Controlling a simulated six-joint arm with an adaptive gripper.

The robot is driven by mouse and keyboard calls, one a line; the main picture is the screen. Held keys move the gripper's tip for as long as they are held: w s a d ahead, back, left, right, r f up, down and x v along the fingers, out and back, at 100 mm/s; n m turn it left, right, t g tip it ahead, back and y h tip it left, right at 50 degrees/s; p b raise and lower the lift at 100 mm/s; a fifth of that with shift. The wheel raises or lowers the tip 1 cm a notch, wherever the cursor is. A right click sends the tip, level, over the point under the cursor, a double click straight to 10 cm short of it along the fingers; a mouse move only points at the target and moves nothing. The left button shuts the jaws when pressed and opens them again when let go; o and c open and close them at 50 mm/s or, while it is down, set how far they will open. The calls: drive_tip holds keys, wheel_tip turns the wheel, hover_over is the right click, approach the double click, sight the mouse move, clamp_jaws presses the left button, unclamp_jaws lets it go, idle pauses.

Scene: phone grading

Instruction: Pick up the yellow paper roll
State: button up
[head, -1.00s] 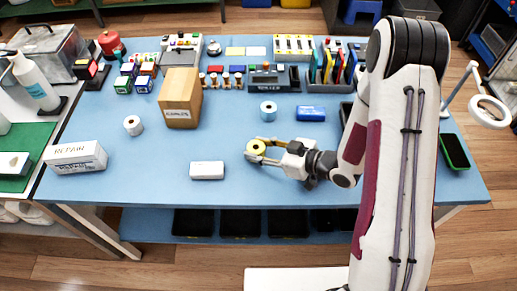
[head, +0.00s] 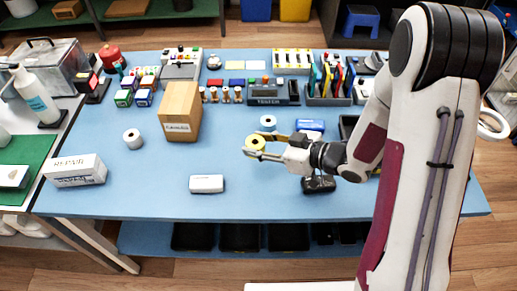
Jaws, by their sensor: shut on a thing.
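The yellow paper roll (head: 254,143) is a small ring with a dark centre hole, near the middle of the blue table in the head view. My gripper (head: 262,148) reaches in from the right and is shut on the roll, with one finger along its far side and one along its near side. The roll seems to be held above the table, though the height is hard to judge from this angle.
A white roll (head: 133,139), a cardboard box (head: 181,111) and a white block (head: 206,184) stand to the left.

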drive_tip(key=shift+r, duration=0.55)
